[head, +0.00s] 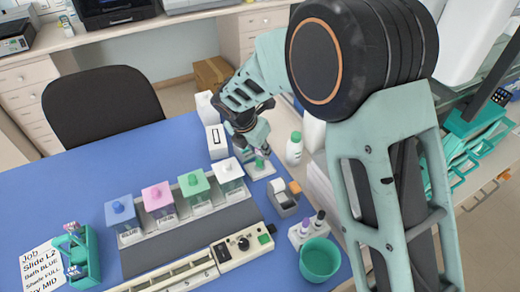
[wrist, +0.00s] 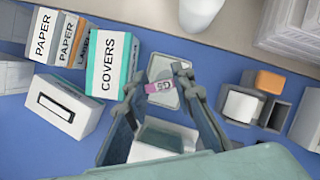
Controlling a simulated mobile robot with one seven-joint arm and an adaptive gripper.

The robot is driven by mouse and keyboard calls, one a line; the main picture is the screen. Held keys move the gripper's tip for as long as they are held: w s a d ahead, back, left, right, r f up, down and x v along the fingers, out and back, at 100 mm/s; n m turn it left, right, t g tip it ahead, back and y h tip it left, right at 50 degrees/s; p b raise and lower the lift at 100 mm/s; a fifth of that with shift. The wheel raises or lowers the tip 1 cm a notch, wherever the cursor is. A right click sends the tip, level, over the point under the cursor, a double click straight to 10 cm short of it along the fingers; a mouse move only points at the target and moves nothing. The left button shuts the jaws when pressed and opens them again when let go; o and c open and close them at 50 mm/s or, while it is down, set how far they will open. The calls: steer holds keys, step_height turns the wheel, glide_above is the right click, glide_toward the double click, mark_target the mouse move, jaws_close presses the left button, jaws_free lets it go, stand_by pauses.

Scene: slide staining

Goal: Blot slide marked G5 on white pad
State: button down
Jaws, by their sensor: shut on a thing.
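My gripper (wrist: 158,85) is shut on a slide (wrist: 159,87) with a pink label, whose upside-down marking seems to read G5. In the head view my gripper (head: 260,149) is small and partly hidden by my arm, at the blue table's right side. A pale, whitish flat pad (wrist: 164,69) shows just beyond the fingertips in the wrist view, and the slide overlaps it. In the head view the white pad (head: 263,172) lies beneath my gripper. I cannot tell whether the slide touches it.
A COVERS box (wrist: 113,66) and a slotted white box (wrist: 62,104) stand left of my gripper. A dispenser (wrist: 240,106) stands right. Blue, pink, green and white lidded jars (head: 159,198) stand in a row. A green rack (head: 84,262) and teal cup (head: 320,259) stand nearer.

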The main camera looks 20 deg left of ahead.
steer(key=shift+s+d+f, duration=0.1)
stand_by(0.3)
step_height(320, 180, up, 6)
steer(key=p, duration=0.5)
